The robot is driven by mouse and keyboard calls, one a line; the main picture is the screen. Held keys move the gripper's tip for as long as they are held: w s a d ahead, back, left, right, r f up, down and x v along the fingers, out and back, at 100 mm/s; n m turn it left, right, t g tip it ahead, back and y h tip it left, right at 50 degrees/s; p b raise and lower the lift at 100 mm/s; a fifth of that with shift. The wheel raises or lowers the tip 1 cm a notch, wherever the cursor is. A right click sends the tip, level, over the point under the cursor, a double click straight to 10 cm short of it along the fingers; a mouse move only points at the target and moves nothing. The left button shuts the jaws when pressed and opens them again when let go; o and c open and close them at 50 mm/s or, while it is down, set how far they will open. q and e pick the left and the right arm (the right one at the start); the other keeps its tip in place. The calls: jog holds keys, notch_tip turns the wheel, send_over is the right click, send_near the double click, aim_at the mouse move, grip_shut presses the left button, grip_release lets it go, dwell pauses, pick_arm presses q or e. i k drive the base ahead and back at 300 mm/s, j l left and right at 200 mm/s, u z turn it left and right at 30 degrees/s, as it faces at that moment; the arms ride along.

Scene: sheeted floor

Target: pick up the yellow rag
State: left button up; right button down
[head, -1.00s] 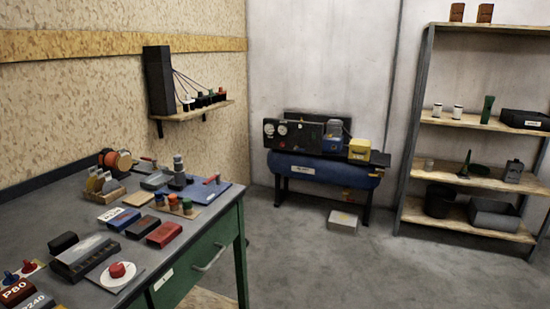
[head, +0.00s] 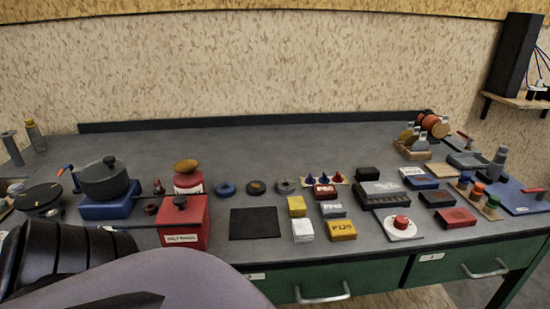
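I cannot make out a yellow rag for certain. A small yellow block-like item (head: 297,206) lies on the workbench (head: 380,140), right of a black mat. A yellow pack marked P120 (head: 341,230) lies near the bench's front edge. A red bin with a dark knob (head: 182,226) stands at the front left; its label is too small to read surely. Behind it is a red container (head: 188,183) with an orange-brown top. Part of my own body covers the lower left corner and hides the bench there. Neither gripper shows.
A black mat (head: 254,223) lies at the front middle. A dark pot (head: 104,180) sits on a blue base at left. A red-knobbed white dial (head: 401,226) and many small items crowd the right. The bench's back middle is clear. Green drawers (head: 370,279) are below.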

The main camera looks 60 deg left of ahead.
aim_at(296, 205)
jog(key=u, duration=1.55)
